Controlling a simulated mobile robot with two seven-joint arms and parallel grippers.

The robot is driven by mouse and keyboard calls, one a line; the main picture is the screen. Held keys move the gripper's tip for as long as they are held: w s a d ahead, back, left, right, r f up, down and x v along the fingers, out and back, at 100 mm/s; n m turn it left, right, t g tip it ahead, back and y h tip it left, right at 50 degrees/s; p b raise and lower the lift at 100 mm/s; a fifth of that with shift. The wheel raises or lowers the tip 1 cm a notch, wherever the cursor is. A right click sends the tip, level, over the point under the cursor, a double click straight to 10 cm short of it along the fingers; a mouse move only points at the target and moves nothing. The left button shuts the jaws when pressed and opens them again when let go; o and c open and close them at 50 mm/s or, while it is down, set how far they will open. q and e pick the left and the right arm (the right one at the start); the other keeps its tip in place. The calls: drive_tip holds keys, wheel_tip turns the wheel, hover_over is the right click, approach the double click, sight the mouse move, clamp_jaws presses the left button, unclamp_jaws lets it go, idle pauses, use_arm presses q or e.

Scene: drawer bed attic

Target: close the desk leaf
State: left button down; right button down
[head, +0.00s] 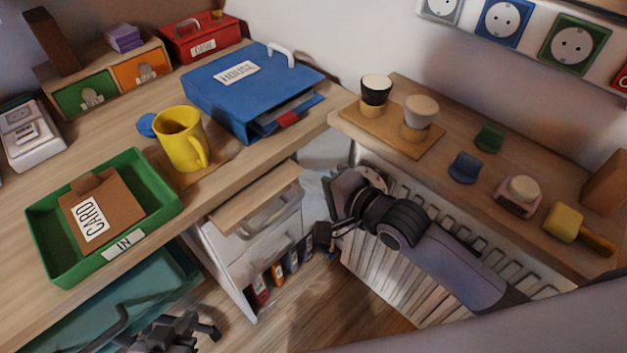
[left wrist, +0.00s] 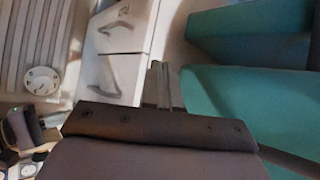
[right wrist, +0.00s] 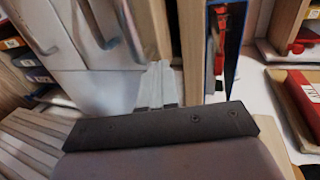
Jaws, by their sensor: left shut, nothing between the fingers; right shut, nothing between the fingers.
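The desk leaf (head: 257,198) is a pale wooden board sticking out from under the desk's front edge (head: 262,172), above the white drawer unit (head: 232,262). In the right wrist view the leaf (right wrist: 159,25) shows as a narrow wooden strip near the drawer fronts. My right gripper (head: 325,238) is in front of the drawer unit, at the right of the leaf and apart from it. Its shut, empty fingers (right wrist: 155,88) show in the right wrist view.
The teal chair (head: 130,285) stands under the desk at the left. A green tray (head: 153,190), yellow mug (head: 180,140) and blue folder (head: 215,92) rest on the desktop. A radiator (head: 375,290) stands under the right-hand shelf (head: 455,135). Bare floor shows before the drawers.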

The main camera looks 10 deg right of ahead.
sight(287, 164)
drive_tip(key=shift+w+a, duration=0.7)
drive_tip(key=shift+w, duration=0.3)
drive_tip(key=shift+w+a, duration=0.7)
drive_tip(key=shift+w, duration=0.25)
use_arm(q)
drive_tip(key=shift+r, duration=0.15)
drive_tip(key=shift+d+r, duration=0.1)
use_arm(e)
drive_tip(key=shift+r, duration=0.1)
